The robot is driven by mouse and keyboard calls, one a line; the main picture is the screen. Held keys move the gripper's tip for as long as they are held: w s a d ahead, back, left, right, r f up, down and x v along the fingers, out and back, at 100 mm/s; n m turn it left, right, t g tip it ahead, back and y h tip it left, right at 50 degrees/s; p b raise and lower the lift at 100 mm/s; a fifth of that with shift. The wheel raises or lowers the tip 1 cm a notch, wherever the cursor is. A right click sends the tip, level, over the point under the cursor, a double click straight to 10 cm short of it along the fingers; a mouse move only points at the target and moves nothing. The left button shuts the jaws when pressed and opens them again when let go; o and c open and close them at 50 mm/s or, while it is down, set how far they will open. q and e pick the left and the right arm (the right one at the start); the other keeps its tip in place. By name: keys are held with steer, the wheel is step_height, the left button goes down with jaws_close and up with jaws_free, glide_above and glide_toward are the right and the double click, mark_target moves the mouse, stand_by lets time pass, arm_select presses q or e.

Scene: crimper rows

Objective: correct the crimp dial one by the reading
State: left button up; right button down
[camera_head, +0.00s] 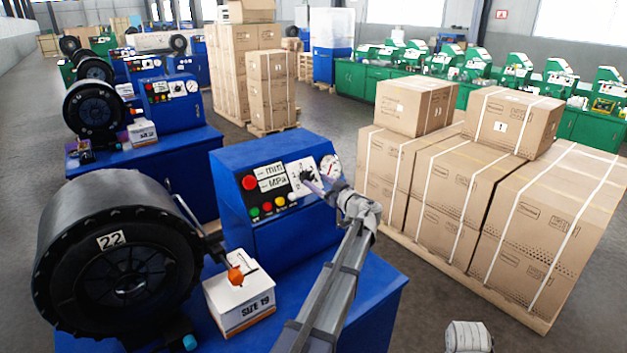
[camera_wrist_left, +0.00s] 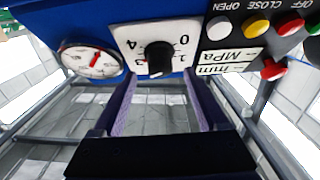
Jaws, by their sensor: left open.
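The crimp dial is a black knob (camera_wrist_left: 158,57) on a white plate with numbers, 0 and 4 among them; the wrist view shows it upside down. In the head view the dial plate (camera_head: 301,172) sits on the blue crimper's panel, partly hidden by my gripper. A round gauge (camera_head: 330,167) with a red needle is beside it; it also shows in the wrist view (camera_wrist_left: 92,60). My left gripper (camera_head: 317,184) is open, its two fingers (camera_wrist_left: 160,95) apart and pointing at the knob, with nothing between them. I cannot tell the knob's exact setting.
Red button (camera_head: 249,182) and small coloured buttons share the panel. The black crimper head marked 22 (camera_head: 110,241) and a SIZE 19 box (camera_head: 240,303) stand at left. Strapped cartons (camera_head: 480,190) fill the right. More blue crimpers (camera_head: 170,100) stand behind.

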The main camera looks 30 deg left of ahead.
mark_target(307, 176)
arm_select(q)
steer(key=shift+x, duration=1.45)
jaws_close()
